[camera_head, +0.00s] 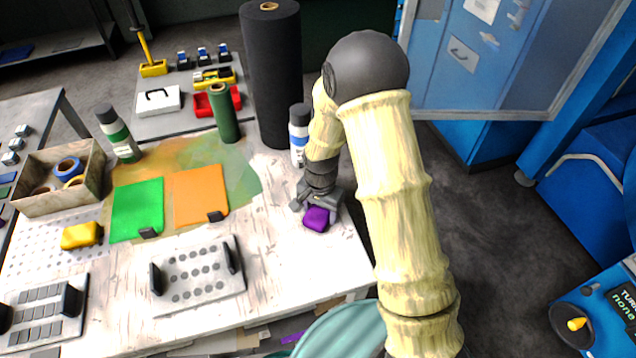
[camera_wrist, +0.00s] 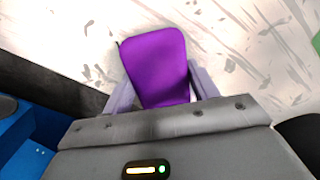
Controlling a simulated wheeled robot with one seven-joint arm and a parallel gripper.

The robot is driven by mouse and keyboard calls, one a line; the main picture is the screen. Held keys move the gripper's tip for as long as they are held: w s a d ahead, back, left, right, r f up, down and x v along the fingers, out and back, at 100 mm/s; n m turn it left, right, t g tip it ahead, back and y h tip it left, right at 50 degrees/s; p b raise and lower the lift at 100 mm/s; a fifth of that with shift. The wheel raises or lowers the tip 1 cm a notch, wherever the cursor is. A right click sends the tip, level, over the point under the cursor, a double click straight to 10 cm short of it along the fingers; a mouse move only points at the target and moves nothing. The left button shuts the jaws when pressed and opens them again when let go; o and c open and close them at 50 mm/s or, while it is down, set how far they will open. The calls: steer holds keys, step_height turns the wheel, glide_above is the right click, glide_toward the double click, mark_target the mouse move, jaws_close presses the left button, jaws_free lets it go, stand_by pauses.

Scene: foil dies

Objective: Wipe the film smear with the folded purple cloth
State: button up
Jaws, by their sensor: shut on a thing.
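My gripper (camera_head: 317,203) is shut on the folded purple cloth (camera_head: 317,219), at the right side of the white worktable. In the wrist view the cloth (camera_wrist: 157,65) sits between the two grey fingers, sticking out beyond them over the pale, scratched tabletop. I cannot tell whether the cloth touches the table. A brown-green stained patch (camera_head: 243,170) spreads over the table to the left of my gripper, around the green and orange sheets. I cannot tell whether this patch is the film smear; no other smear stands out clearly.
A blue-labelled bottle (camera_head: 299,136) stands just behind my gripper, near a tall black roll (camera_head: 272,80). A green roll (camera_head: 223,115) stands further left. The orange sheet (camera_head: 200,194), green sheet (camera_head: 137,208) and perforated plate (camera_head: 198,274) lie left. Bare tabletop lies in front of my gripper.

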steer(key=shift+w+a, duration=0.1)
steer(key=shift+w, duration=0.3)
step_height(320, 180, up, 7)
steer(key=p, duration=0.5)
steer(key=shift+s, duration=0.15)
steer(key=shift+r+p, duration=0.45)
steer(key=shift+r, duration=0.1)
steer(key=shift+w, duration=0.2)
steer(key=shift+s+a, duration=0.1)
steer(key=shift+s, duration=0.05)
steer(key=shift+d, duration=0.3)
